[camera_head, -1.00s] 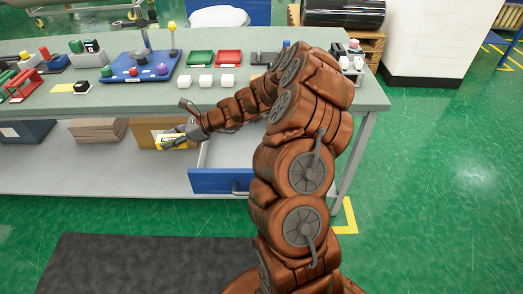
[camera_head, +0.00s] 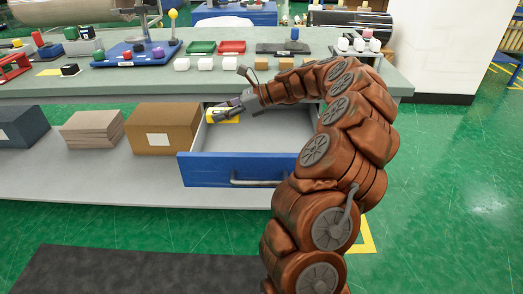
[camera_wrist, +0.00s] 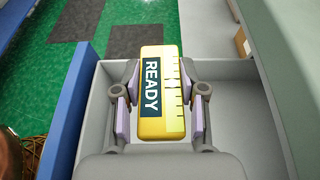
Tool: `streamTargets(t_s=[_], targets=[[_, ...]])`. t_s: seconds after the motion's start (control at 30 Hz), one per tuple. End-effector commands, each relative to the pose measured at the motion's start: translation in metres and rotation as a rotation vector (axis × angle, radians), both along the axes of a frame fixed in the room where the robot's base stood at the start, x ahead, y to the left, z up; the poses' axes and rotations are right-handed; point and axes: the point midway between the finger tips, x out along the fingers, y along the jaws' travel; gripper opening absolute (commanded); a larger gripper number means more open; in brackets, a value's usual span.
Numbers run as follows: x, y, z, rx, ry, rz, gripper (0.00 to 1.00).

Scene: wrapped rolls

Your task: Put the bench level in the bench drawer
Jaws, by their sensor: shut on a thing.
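The bench level is a yellow block (camera_wrist: 161,92) with a dark label reading READY and a ruled edge. My gripper (camera_wrist: 160,105) is shut on it, with a finger on each long side. In the head view the yellow block (camera_head: 222,116) shows at the tip of my gripper (camera_head: 224,107), at the left part of the open bench drawer (camera_head: 231,169). The drawer has a blue front and a grey inside. In the wrist view the level is over the drawer's interior (camera_wrist: 232,112). I cannot tell whether it touches the drawer floor.
The bench top (camera_head: 130,80) lies above and behind the drawer, with white cubes and trays on it. A cardboard box (camera_head: 163,131) stands left of the drawer on the lower shelf. The drawer's middle and right are clear.

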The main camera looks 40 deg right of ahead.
Motion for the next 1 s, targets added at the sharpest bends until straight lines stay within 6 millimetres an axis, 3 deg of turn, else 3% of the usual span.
streamTargets(t_s=[0.03,0.3,0.47,0.7,1.0], targets=[[-0.004,-0.007,-0.012,0.0,-0.003,-0.006,0.01],[-0.02,-0.03,-0.018,0.0,-0.002,-0.03,0.01],[-0.023,-0.032,-0.026,0.001,0.0,-0.032,0.01],[-0.023,-0.031,-0.061,0.003,0.002,-0.028,0.01],[-0.023,-0.031,-0.089,0.004,0.002,-0.03,0.01]])
